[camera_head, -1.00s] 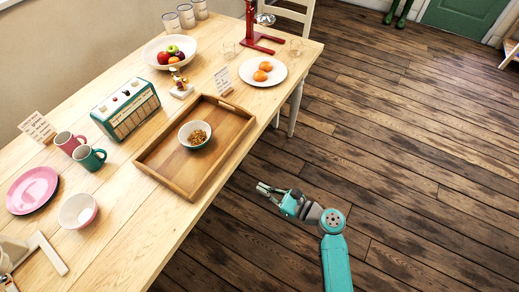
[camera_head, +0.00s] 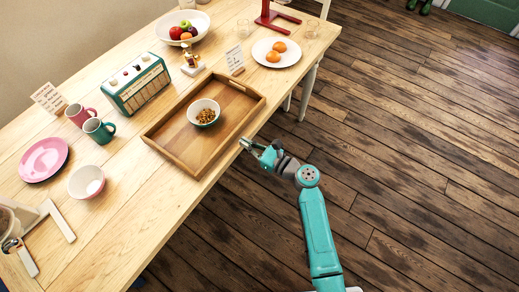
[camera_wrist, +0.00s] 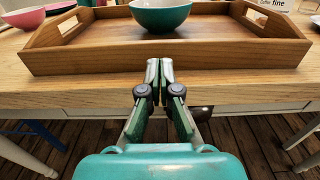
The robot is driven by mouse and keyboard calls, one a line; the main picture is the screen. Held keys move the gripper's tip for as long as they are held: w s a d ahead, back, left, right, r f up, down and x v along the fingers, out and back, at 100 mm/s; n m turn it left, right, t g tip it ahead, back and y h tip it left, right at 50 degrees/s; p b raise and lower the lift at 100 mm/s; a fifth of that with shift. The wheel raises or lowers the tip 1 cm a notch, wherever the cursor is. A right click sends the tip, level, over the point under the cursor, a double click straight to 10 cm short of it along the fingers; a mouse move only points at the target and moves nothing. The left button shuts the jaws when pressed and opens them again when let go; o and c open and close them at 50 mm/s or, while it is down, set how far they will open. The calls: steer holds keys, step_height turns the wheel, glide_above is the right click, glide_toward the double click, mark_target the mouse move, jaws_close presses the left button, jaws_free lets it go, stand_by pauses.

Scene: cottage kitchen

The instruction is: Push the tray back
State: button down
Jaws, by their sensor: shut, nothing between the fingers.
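The wooden tray (camera_head: 179,151) lies on the table near its front edge, and its near wall (camera_wrist: 157,60) faces me in the wrist view. A bowl (camera_head: 204,112), green outside and white inside, stands in the tray with brown bits in it. The bowl (camera_wrist: 160,15) is cut off at the top of the wrist view. My gripper (camera_head: 243,143) is shut and empty, just off the table's front edge beside the tray's near side. In the wrist view my gripper's fingertips (camera_wrist: 160,66) point at the tray's near wall; I cannot tell whether they touch it.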

mark_target(235, 137)
steer(key=shift+x, duration=1.15)
steer(key=x, duration=0.4)
steer(key=shift+s+d, duration=0.1)
steer(key=shift+d, duration=0.05)
